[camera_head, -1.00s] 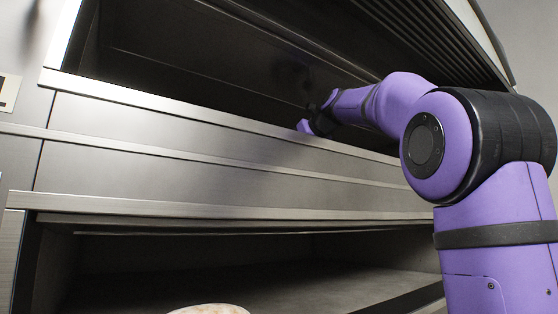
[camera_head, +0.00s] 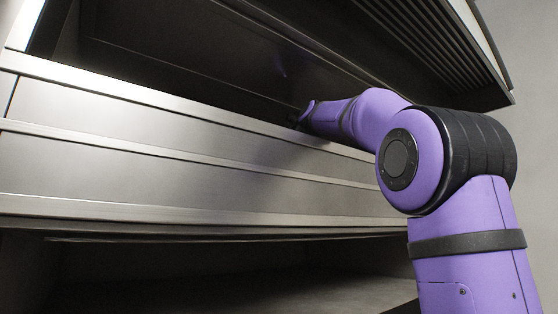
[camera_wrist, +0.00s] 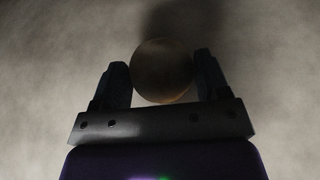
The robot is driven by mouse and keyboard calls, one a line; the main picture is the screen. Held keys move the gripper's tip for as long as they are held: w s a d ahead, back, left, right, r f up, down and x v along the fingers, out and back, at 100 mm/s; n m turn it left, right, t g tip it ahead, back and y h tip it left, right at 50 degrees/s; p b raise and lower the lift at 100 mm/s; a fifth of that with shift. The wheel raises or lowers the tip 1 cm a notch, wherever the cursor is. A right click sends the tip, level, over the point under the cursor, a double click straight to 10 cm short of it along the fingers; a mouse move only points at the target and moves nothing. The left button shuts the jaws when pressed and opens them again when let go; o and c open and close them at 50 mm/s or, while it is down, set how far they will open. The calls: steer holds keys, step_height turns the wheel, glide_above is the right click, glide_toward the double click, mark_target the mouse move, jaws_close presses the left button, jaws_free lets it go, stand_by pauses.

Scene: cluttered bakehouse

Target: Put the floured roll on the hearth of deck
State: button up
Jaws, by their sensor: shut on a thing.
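The roll (camera_wrist: 162,72) is round and brown in the wrist view, dim in shadow, with no flour clearly visible. My gripper (camera_wrist: 161,63) is shut on it, one dark finger on each side. Behind the roll is a pale, mottled flat surface (camera_wrist: 50,60), which looks like the hearth of a deck. I cannot tell whether the roll touches it. In the head view my arm reaches into the dark upper deck opening (camera_head: 200,65). My gripper and the roll are hidden there behind the front sill.
The steel sill (camera_head: 150,98) runs along the front of the upper opening, close under my forearm. A raised, ribbed door or hood (camera_head: 430,45) hangs above. A lower deck opening (camera_head: 220,275) lies beneath the steel front panels.

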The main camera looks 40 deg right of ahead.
steer(key=shift+s+d, duration=0.1)
steer(key=shift+s, duration=0.2)
steer(key=shift+w, duration=0.1)
steer(key=shift+f, duration=0.15)
steer(key=o, duration=0.7)
steer(key=shift+r, duration=0.2)
steer(key=v, duration=0.6)
steer(key=shift+f, duration=0.2)
steer(key=s, duration=1.1)
steer(key=shift+s+d+f, duration=0.1)
steer(key=shift+d, duration=0.05)
